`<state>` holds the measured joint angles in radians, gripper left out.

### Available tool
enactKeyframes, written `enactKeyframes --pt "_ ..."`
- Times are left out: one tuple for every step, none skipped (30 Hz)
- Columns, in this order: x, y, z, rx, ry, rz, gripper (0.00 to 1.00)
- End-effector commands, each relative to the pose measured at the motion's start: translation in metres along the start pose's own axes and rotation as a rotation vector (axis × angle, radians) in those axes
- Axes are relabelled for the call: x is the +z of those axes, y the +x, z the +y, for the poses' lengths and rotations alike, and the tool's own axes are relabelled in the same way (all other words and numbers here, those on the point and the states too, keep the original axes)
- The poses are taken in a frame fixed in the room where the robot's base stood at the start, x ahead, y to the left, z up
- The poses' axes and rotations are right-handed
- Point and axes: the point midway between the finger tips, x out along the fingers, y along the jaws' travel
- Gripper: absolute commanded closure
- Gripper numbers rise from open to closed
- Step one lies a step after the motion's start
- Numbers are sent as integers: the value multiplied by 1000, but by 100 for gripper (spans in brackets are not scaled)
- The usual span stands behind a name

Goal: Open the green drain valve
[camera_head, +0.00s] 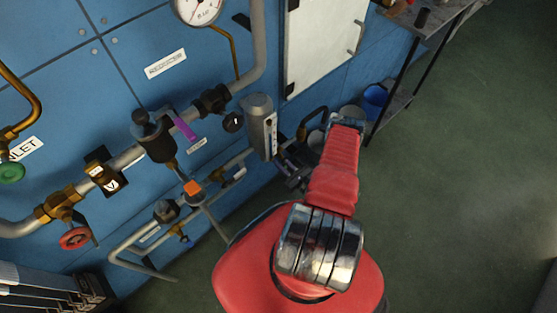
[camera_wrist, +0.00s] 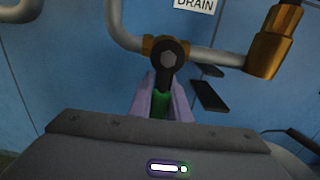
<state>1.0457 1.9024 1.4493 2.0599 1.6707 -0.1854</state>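The drain valve shows in the wrist view below the DRAIN label (camera_wrist: 194,4). It has a brass body (camera_wrist: 151,45), a dark lever with a round hub (camera_wrist: 168,59), and a green handle (camera_wrist: 160,105) pointing down toward me. My gripper (camera_wrist: 163,98) has its two pale purple fingers on either side of the green handle, with no clear gap. The fingers hide the handle's sides, and my grey gripper body hides its lower end. In the head view my gripper (camera_head: 296,164) is a dark shape by the panel; the green handle cannot be made out there.
Pipes run across the blue panel, with a gauge (camera_head: 198,8), a green handwheel (camera_head: 11,172) and a red handwheel (camera_head: 75,238). A grey cylinder (camera_head: 258,125) stands close left of my gripper. A shelf (camera_head: 398,100) and blue bucket (camera_head: 375,97) are beyond. Floor at right is clear.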

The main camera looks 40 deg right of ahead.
Motion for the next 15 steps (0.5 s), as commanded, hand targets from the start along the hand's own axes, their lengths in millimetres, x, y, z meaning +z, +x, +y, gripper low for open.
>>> enactKeyframes --pt "0 0 0 0 0 0 89" --pt "0 0 0 0 0 0 91" --pt "0 0 0 0 0 0 94" --pt "0 0 0 0 0 0 96" --pt "0 0 0 0 0 0 98" --pt "0 0 0 0 0 0 100" --pt "0 0 0 0 0 0 100" --pt "0 0 0 0 0 0 100" --pt "0 0 0 0 0 0 100" --pt "0 0 0 0 0 0 100" --pt "0 0 0 0 0 0 100" --pt "0 0 0 0 0 0 100" --pt "0 0 0 0 0 0 100" --pt "0 0 0 0 0 0 100" --pt "0 0 0 0 0 0 100"
